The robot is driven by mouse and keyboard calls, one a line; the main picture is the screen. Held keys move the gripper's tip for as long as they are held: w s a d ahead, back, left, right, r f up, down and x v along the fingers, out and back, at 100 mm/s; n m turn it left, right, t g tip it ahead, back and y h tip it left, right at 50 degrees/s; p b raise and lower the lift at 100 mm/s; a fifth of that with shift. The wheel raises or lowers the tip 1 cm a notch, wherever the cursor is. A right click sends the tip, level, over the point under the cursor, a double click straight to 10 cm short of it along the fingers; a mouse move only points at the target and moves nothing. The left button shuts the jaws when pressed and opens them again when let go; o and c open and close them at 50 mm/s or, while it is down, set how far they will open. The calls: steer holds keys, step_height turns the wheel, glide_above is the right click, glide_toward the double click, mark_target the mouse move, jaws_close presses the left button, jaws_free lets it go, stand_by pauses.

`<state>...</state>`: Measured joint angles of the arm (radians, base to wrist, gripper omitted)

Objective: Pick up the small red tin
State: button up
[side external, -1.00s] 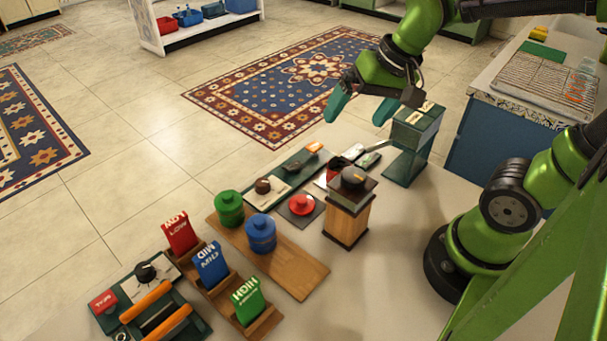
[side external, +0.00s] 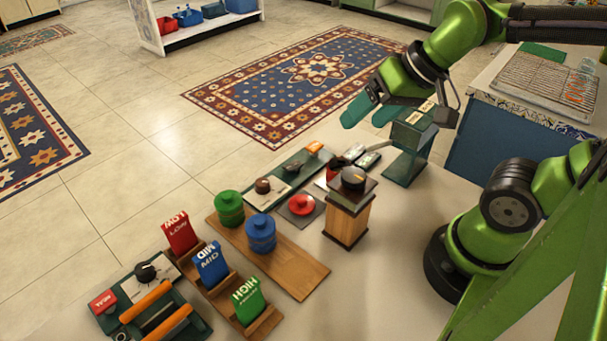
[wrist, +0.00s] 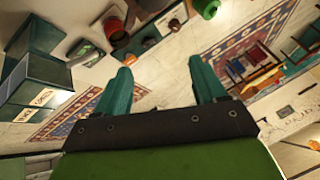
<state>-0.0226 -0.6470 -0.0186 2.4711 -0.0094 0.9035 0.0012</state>
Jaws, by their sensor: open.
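The small red tin (side external: 302,205) is a low round red piece with a knob on top. It sits on a dark square plate on the table in the side view, left of the wooden pedestal. My gripper (side external: 368,113) is open and empty, high above the table, behind and to the right of the tin, well apart from it. In the wrist view, the two teal fingers of my gripper (wrist: 162,80) are spread with nothing between them. A reddish round thing shows at the top of the wrist view, but I cannot tell whether it is the tin.
A green canister (side external: 229,210) and a blue canister (side external: 261,236) stand on a wooden board (side external: 302,275). The wooden pedestal (side external: 348,220) stands close to the tin. A dark green stand (side external: 405,165) is below my gripper. Coloured cards (side external: 211,265) stand at the front left.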

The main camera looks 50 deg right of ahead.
mark_target(339, 167)
steer(key=w+d+f+m+g+h, duration=0.1)
steer(key=w+d+f+m+g, duration=0.2)
steer(key=m, duration=0.9)
steer(key=w+d+f+m+g+h, duration=0.1)
steer(key=w+d+m+g, duration=0.35)
steer(key=m, duration=0.75)
steer(key=shift+t, duration=0.65)
steer(key=f, duration=0.5)
steer(key=w+a+f, duration=0.1)
steer(key=f, duration=1.1)
steer(key=shift+w+a+f, duration=0.1)
steer(key=shift+w+a, duration=0.1)
steer(key=shift+a, duration=0.15)
steer(key=c, duration=0.9)
